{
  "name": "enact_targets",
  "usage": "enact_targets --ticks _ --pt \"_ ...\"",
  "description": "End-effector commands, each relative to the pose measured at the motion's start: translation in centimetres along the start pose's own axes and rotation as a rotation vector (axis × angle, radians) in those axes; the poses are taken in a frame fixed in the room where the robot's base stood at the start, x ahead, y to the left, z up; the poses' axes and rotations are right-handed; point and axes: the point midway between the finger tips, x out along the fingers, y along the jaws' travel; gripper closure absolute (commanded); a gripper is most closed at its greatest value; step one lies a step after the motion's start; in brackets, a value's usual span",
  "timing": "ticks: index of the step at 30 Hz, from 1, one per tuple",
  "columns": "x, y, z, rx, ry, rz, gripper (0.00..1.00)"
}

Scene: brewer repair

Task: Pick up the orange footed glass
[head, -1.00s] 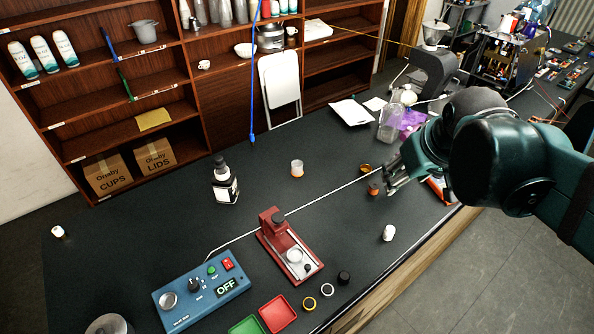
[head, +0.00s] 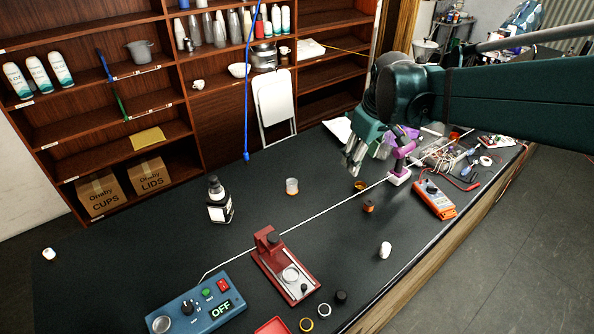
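A small amber cup (head: 360,186), a copper-coloured piece (head: 368,206) and a purple tool (head: 401,160) lie to the right. A red press (head: 285,268) stands in front. Bench around the glass is clear.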

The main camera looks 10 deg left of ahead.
Motion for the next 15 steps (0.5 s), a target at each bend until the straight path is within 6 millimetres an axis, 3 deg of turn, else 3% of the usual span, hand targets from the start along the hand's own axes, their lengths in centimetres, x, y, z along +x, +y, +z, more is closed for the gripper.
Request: enact_targets --ticks 15 --pt "6.6 0.4 -8.1 -0.215 -0.06 -0.064 0.54"
